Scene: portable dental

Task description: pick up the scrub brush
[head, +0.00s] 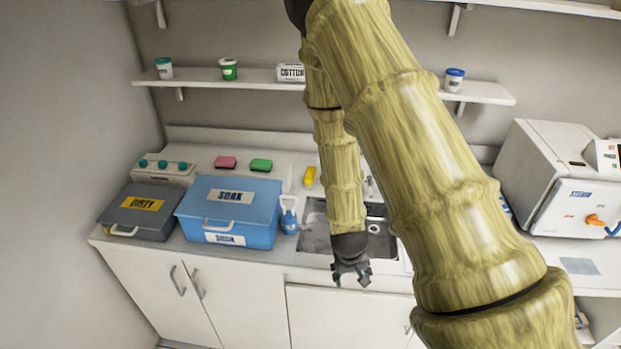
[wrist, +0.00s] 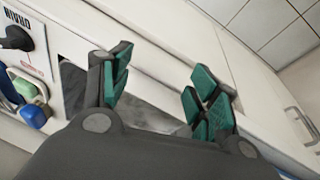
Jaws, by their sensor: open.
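No object can be told for certain as the scrub brush. A small yellow block (head: 309,176) stands at the back of the counter, left of the sink, but its shape is too small to read as a brush. My gripper (head: 352,280) hangs low in front of the sink (head: 315,238), pointing down, apart from the yellow block. In the wrist view my gripper (wrist: 160,68) shows two spread fingers with green pads and nothing between them. My arm hides part of the sink and the counter behind it.
A blue soak bin (head: 230,200), a grey dirty bin (head: 140,211) and a blue-white bottle (head: 289,215) stand left of the sink. Pink (head: 225,162) and green (head: 261,165) blocks lie behind. A white machine (head: 565,185) stands right. A shelf (head: 200,77) runs above.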

